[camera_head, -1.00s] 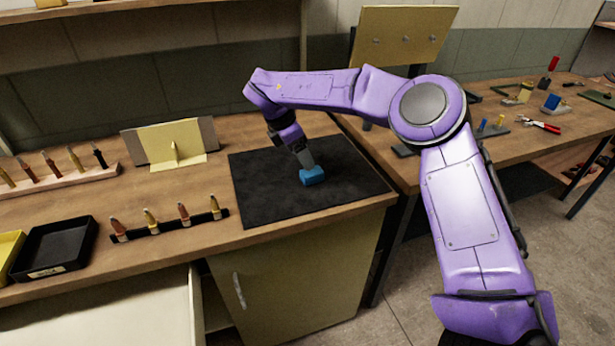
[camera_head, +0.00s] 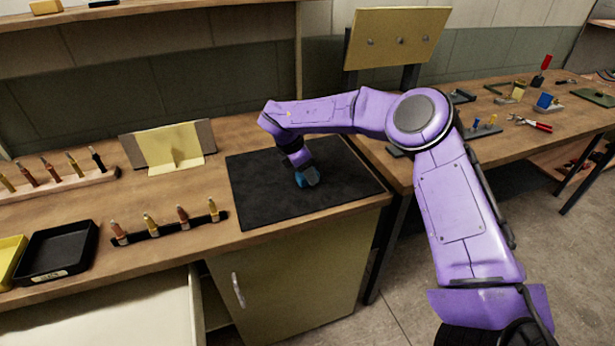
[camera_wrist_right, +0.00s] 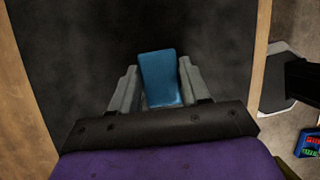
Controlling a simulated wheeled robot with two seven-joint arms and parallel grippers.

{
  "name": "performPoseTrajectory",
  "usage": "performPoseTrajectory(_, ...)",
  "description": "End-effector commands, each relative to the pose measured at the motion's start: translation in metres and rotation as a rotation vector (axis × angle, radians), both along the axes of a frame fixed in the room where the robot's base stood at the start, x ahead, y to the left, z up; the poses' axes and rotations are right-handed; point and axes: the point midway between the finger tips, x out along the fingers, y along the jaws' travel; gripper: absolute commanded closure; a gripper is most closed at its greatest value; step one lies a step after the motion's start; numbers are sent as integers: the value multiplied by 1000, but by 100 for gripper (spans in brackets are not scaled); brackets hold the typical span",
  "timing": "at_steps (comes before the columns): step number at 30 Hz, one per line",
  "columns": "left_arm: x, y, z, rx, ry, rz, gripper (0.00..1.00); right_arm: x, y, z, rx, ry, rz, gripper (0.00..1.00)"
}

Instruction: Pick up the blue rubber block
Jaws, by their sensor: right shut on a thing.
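The blue rubber block (camera_head: 300,180) is at the black mat (camera_head: 262,204) on the wooden bench. My right gripper (camera_head: 306,177) is over the mat and shut on the block. In the right wrist view the block (camera_wrist_right: 160,76) sits between the two grey fingers of the gripper (camera_wrist_right: 160,88), which press on its sides. I cannot tell for certain whether the block touches the mat. In the head view the fingers partly cover it. My left gripper is out of view.
A rack of several small tools (camera_head: 170,226) lies left of the mat, with a black tray (camera_head: 58,250) further left. A cream angled stand (camera_head: 172,150) is behind. A second bench (camera_head: 520,150) with pliers (camera_head: 530,124) stands right. Much of the mat is bare.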

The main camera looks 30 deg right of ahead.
Motion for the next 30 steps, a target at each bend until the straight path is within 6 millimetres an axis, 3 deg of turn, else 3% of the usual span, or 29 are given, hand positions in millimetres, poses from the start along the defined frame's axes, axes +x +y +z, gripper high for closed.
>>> performPoseTrajectory(7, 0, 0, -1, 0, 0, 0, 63, 1, 0, 6, -1, -2, 0, 85)
performPoseTrajectory(12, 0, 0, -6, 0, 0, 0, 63, 1, 0, 32, -1, -5, -1, 85)
performPoseTrajectory(19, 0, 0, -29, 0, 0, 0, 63, -36, 39, 92, -2, -7, 3, 85)
performPoseTrajectory(24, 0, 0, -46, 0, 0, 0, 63, -71, 75, 110, -2, -3, 5, 85)
performPoseTrajectory(30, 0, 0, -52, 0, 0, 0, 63, -92, 98, 126, 0, -1, 2, 85)
